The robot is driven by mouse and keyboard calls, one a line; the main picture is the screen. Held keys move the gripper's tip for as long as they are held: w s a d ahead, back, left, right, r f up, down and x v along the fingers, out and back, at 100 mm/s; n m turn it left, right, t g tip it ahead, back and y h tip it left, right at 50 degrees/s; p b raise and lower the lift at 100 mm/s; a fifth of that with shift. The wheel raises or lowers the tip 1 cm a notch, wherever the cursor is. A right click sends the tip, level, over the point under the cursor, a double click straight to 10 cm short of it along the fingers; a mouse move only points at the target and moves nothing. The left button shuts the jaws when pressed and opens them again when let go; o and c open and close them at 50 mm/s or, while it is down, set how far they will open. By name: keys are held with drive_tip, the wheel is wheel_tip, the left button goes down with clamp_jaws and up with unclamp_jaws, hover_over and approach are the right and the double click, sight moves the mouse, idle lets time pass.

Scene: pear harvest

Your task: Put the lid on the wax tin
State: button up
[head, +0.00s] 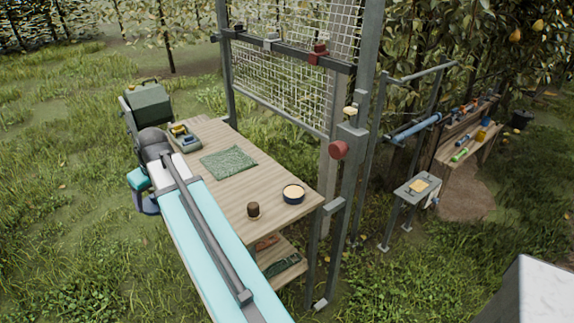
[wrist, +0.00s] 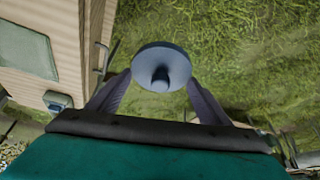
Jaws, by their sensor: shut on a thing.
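The wax tin (head: 293,194) is a round dark tin with pale wax showing, open at the top, near the front right corner of the wooden bench (head: 268,184). My gripper (wrist: 160,82) is shut on a round blue-grey lid (wrist: 148,62) with a central knob. The lid is held between the two fingers, over grass beside the bench. In the head view my gripper (head: 147,202) is low at the bench's left side, far from the tin; the lid is hard to make out there.
A small brown jar (head: 253,210) stands left of the tin. A green mat (head: 228,162) and a green-and-yellow device (head: 184,138) lie farther back. A post with a red knob (head: 339,150) rises beside the bench's right edge. The bench between mat and tin is clear.

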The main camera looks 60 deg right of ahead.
drive_tip(key=s+d+p, duration=0.3)
drive_tip(key=s+d, duration=0.1)
drive_tip(key=d, duration=0.8)
drive_tip(key=m+p, duration=0.1)
drive_tip(key=p, duration=0.7)
hover_over(290, 190)
drive_tip(key=s, duration=0.2)
wheel_tip(290, 190, down, 2)
drive_tip(key=shift+w+f+h, duration=0.1)
drive_tip(key=shift+f+h, duration=0.05)
drive_tip(key=shift+h, duration=0.15)
drive_tip(key=shift+f, duration=0.2)
drive_tip(key=shift+f+b, duration=1.15)
drive_tip(key=shift+f, duration=1.55)
drive_tip(key=shift+b, duration=0.4)
drive_tip(key=shift+f+b, duration=0.4)
drive_tip(key=shift+f, duration=0.2)
